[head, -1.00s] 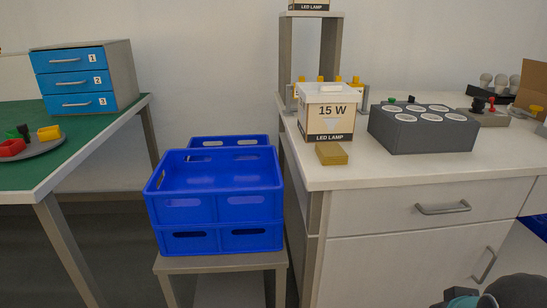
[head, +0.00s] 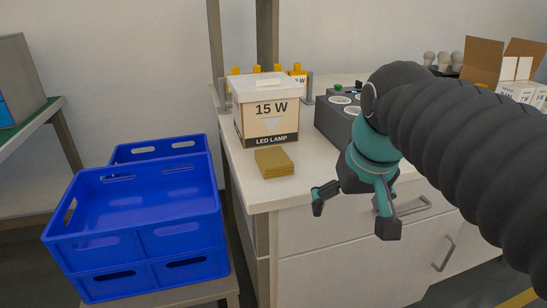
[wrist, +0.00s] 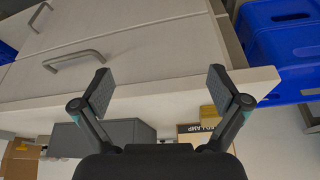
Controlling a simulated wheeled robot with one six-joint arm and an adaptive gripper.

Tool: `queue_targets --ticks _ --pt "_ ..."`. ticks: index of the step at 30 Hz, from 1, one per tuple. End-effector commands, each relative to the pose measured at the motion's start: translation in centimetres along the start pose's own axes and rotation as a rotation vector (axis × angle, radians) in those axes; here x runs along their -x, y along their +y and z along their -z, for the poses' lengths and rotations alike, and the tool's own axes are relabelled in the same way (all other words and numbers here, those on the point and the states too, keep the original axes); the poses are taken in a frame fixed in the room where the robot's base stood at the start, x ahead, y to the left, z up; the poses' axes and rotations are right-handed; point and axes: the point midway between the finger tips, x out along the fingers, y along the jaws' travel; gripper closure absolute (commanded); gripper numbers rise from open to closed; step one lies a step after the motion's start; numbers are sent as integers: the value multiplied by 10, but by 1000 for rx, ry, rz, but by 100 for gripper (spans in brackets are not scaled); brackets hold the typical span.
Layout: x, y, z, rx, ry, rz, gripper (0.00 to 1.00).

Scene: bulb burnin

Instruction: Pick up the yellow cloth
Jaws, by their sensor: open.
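The yellow cloth (head: 274,162) lies folded flat on the white worktop, near its front left corner, just in front of the 15 W lamp box. My gripper (head: 352,214) is open and empty, in front of the worktop's front edge, to the right of the cloth and apart from it. In the wrist view, my gripper's two fingers (wrist: 159,92) are spread wide with nothing between them.
The 15 W lamp box (head: 266,112) stands right behind the cloth. A dark grey block with round sockets (head: 330,125) is to its right. Blue crates (head: 140,215) are stacked on a low stand at the left. A cabinet handle (head: 412,208) sticks out below the worktop.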

Motion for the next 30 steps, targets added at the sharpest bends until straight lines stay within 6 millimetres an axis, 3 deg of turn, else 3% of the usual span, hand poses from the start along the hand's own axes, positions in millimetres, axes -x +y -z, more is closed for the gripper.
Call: queue_targets --ticks 1,6,15,21,30 --pt "10 -7 22 17 -25 6 2" --pt "40 -29 81 65 -109 21 2" --pt "70 -78 164 151 -252 34 2" --pt "76 -105 193 193 -321 35 2" --pt "72 -118 200 212 -355 34 2"
